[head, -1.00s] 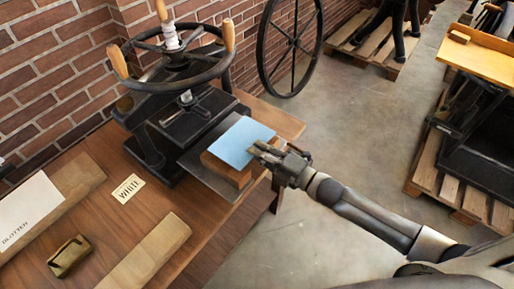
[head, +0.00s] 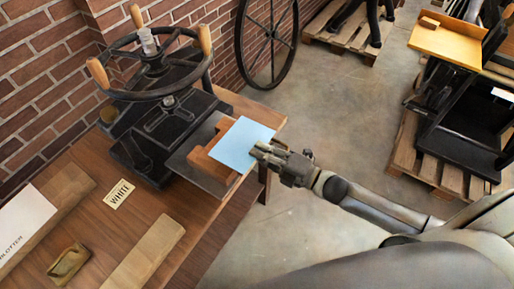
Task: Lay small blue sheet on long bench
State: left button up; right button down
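The small blue sheet (head: 242,143) is a flat, light blue rectangle over the right end of the hand press. My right gripper (head: 259,152) is shut on its right edge. The sheet partly covers a wooden block (head: 203,162) on the press's dark plate (head: 190,176); I cannot tell whether it touches the block. The long bench (head: 150,207) is brown wood and runs along the brick wall, under the press. My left gripper is not in view.
The black hand press (head: 140,150) with its handled wheel stands on the bench. Another press stands on a pallet (head: 436,172) at right.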

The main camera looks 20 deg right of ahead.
jog(key=p+v, duration=0.4)
jog(key=v, duration=1.1)
dwell(0.4)
